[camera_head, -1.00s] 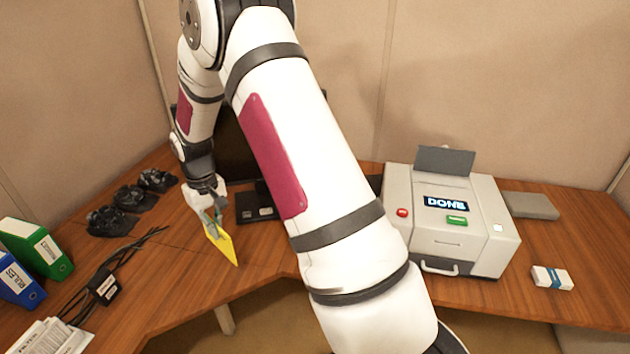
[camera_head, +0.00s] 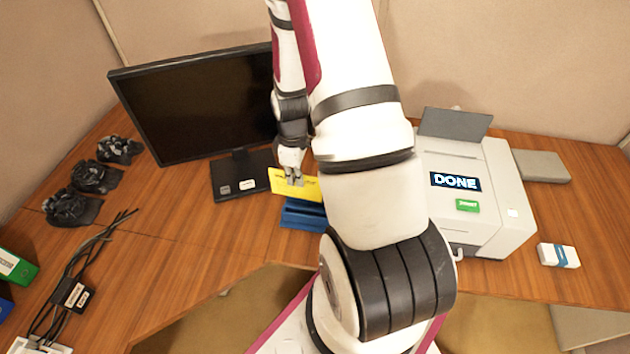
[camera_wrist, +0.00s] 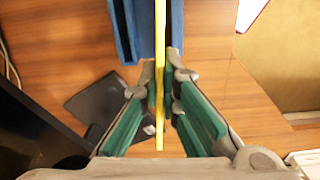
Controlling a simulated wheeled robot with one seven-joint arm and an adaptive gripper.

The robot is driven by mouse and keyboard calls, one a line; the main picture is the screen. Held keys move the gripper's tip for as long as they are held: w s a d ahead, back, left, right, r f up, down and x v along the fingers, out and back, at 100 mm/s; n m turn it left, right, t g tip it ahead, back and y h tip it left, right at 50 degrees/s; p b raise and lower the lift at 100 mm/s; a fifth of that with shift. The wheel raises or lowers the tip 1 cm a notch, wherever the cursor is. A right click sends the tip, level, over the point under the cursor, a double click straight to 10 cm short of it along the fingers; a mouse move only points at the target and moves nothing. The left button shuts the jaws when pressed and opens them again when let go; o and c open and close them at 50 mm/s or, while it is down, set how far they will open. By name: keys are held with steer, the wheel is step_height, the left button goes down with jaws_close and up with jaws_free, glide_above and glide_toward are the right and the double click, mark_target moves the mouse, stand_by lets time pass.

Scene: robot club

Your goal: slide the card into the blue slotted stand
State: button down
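The yellow card (camera_head: 309,188) is upright in my gripper (camera_head: 292,180), which is shut on its upper edge. In the wrist view the card (camera_wrist: 160,60) shows edge-on as a thin yellow strip between the green finger pads of my gripper (camera_wrist: 165,85). The blue slotted stand (camera_head: 303,214) is on the desk just below the card, partly hidden by my arm. I cannot tell whether the card's lower edge is inside the slot.
A monitor (camera_head: 200,105) stands close behind and left of my gripper, its base (camera_head: 240,178) near the stand. A grey machine (camera_head: 490,180) reading DONE is on the right. Cables (camera_head: 75,265) and several dark crumpled objects (camera_head: 95,177) lie at left. The desk's front edge (camera_head: 220,290) is near.

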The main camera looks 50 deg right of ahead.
mark_target(310, 194)
steer(key=shift+n, duration=0.4)
steer(key=s, duration=0.2)
steer(key=s+d, duration=0.1)
steer(key=s, duration=0.1)
steer(key=shift+f, duration=0.25)
steer(key=shift+f+b, duration=1)
steer(key=shift+f, duration=1)
steer(key=shift+s+f+p, duration=0.1)
steer(key=shift+f+p, duration=0.05)
steer(key=shift+p, duration=0.4)
steer(key=shift+f, duration=1.95)
stand_by(1.3)
steer(key=c, duration=1.7)
jaws_free()
steer(key=shift+o, duration=0.2)
steer(key=o, duration=0.3)
steer(key=shift+o, duration=0.2)
steer(key=shift+r, duration=0.1)
